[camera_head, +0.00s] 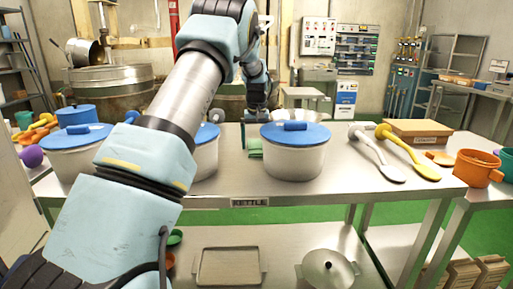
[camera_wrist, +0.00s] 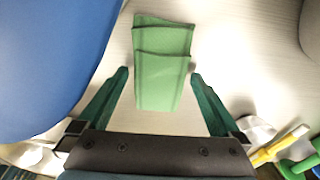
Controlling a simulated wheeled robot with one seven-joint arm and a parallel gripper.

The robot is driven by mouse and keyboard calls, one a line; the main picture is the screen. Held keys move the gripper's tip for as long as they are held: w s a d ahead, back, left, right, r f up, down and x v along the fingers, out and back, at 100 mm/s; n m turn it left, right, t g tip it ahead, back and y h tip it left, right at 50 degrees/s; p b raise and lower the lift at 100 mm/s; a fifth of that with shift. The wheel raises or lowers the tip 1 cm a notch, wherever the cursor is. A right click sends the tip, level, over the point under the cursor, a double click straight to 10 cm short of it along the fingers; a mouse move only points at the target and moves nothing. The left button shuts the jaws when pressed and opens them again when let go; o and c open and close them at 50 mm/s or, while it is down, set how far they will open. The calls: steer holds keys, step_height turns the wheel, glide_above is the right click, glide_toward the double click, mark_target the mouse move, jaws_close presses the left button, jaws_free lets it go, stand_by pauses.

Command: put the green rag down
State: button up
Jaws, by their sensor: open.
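The green rag (camera_wrist: 162,62) lies folded on the pale metal table top (camera_wrist: 225,45) in the wrist view. My gripper (camera_wrist: 160,82) is open, with its two dark green fingers on either side of the rag's near end, apart from it. In the head view the rag (camera_head: 255,150) shows as a small green patch between two blue-lidded pots, partly hidden by the nearer pot. My gripper (camera_head: 257,125) points down there, its tips partly hidden.
A blue-lidded pot (camera_head: 293,158) stands right of the rag, and another pot (camera_head: 206,160) stands left, partly behind my arm. A grey ladle (camera_head: 375,155) and yellow spoon (camera_head: 408,152) lie to the right. A brown box (camera_head: 415,132) stands behind them.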

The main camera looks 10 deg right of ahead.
steer(key=shift+c, duration=0.2)
steer(key=c, duration=1.3)
steer(key=shift+o, duration=0.2)
steer(key=shift+r, duration=0.15)
